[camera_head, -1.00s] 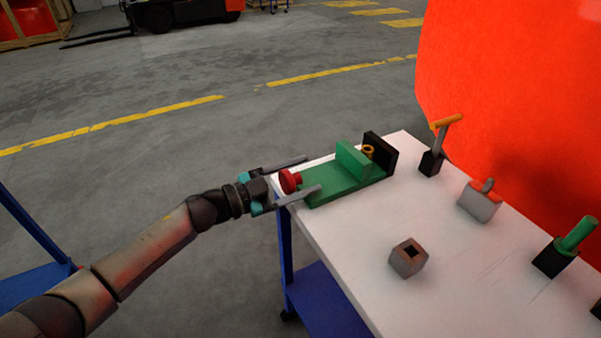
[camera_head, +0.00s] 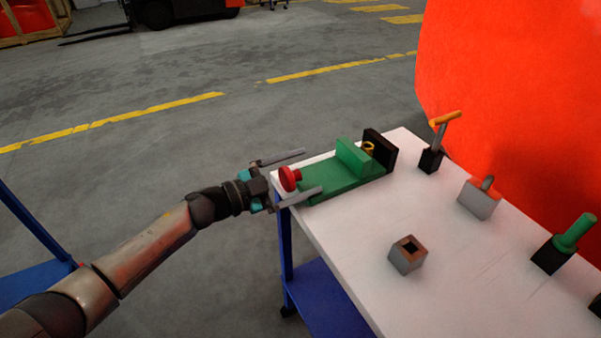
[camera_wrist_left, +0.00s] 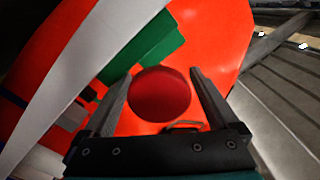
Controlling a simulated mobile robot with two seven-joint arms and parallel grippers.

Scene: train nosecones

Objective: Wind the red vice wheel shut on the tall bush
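The green vice (camera_head: 335,183) sits at the far left corner of the white table, with a green moving jaw (camera_head: 352,157) and a black fixed jaw (camera_head: 380,148). The brass-coloured tall bush (camera_head: 368,148) stands between the jaws, mostly hidden behind the green one. The red wheel (camera_head: 290,178) is at the vice's left end. My left gripper (camera_head: 313,172) is open, its fingers on either side of the wheel. In the left wrist view the wheel (camera_wrist_left: 160,94) lies between the spread fingers, with a gap on both sides. My right gripper is not in view.
On the white table (camera_head: 440,290) stand a grey block with a square hole (camera_head: 408,255), a black block with an orange T-handle (camera_head: 432,160), a grey block (camera_head: 480,200) and a black block with a green handle (camera_head: 552,256). A large red body (camera_head: 520,90) rises behind.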

